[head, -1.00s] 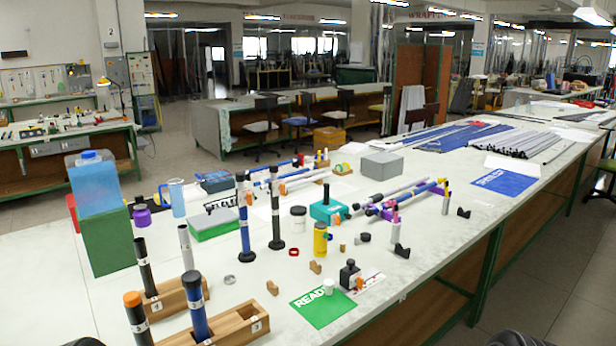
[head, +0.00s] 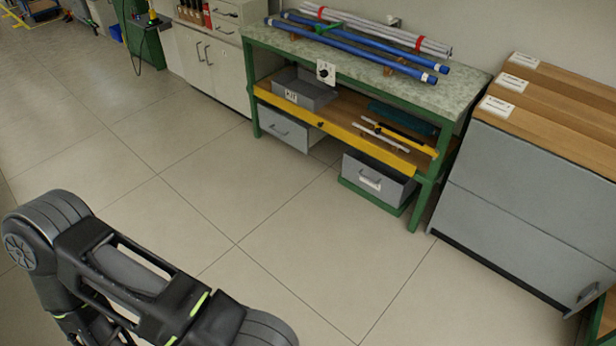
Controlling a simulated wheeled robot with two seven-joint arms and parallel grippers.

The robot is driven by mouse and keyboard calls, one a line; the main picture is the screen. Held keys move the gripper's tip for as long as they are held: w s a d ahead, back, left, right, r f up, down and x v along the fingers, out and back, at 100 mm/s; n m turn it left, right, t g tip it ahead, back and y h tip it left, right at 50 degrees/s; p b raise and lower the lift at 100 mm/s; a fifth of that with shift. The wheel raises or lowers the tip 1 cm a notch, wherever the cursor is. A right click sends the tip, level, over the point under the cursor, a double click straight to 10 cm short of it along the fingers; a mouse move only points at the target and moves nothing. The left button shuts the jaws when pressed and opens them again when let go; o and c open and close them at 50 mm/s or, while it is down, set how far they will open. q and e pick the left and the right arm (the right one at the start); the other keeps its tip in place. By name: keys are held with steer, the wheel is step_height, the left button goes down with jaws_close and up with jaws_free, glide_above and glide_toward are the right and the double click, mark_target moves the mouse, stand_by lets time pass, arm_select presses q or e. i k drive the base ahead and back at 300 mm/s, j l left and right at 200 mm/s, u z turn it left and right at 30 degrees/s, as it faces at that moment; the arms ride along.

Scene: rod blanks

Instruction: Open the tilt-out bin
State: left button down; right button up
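A grey-fronted cabinet (head: 530,210) with a wooden top stands at the right edge of the head view. It looks like the tilt-out bin, but I cannot be sure. Its front has a horizontal seam and a small handle (head: 588,292) near the bottom right. The front panels look closed. The cabinet runs out of the frame on the right. One of my arms shows at the lower left, far from the cabinet. Neither gripper is in view.
A green-framed bench (head: 458,92) with blue and grey rods on top stands left of the cabinet. Grey drawers (head: 378,182) sit under it. White cabinets (head: 212,58) stand further left. The tiled floor (head: 260,235) in front is clear.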

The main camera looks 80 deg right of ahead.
mark_target(387, 184)
steer(key=z, duration=3.3)
steer(key=i+j+z, duration=0.2)
steer(key=i, duration=0.45)
steer(key=i+j+z, duration=0.2)
steer(key=i, duration=0.45)
steer(key=i+j+z, duration=0.2)
steer(key=i+j, duration=0.3)
steer(key=i, duration=0.15)
steer(key=i+j+z, duration=0.2)
steer(key=i+j, duration=0.3)
steer(key=i, duration=0.05)
